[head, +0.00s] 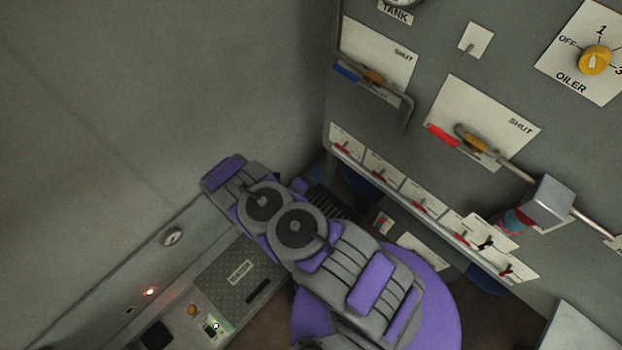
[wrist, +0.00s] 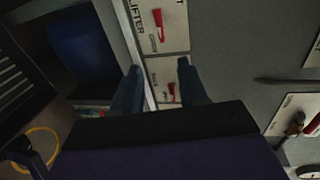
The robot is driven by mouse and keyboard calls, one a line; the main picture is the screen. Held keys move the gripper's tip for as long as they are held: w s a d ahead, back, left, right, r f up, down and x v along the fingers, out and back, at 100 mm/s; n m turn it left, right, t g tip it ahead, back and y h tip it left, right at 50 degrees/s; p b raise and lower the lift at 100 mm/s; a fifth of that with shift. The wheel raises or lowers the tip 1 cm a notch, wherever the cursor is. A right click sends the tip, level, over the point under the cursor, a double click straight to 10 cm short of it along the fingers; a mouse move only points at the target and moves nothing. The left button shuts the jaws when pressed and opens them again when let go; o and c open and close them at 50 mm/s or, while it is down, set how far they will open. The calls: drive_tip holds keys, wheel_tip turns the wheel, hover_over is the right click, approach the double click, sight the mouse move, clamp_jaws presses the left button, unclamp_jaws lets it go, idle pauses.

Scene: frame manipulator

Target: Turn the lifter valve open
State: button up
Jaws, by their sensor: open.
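In the wrist view, a plate marked LIFTER (wrist: 174,34) carries a small red valve handle (wrist: 159,23) at the top of the picture. Below it, a second plate carries another red handle (wrist: 171,91). My gripper (wrist: 160,82) is open, its two dark fingers on either side of this second handle in the picture. The lifter handle shows beyond the fingertips, apart from them. No contact is visible. In the head view my arm crosses the middle, and my gripper cannot be made out. The small lettering there is too small to single out the lifter valve.
In the head view, several small plates with red handles (head: 421,206) line a ledge. Above it are a blue-handled valve (head: 346,72), a red-handled valve (head: 440,134) and a yellow OILER knob (head: 595,60). A console (head: 225,280) stands at lower left. The left wall is bare.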

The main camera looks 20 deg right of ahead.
drive_tip(key=shift+v, duration=1.25)
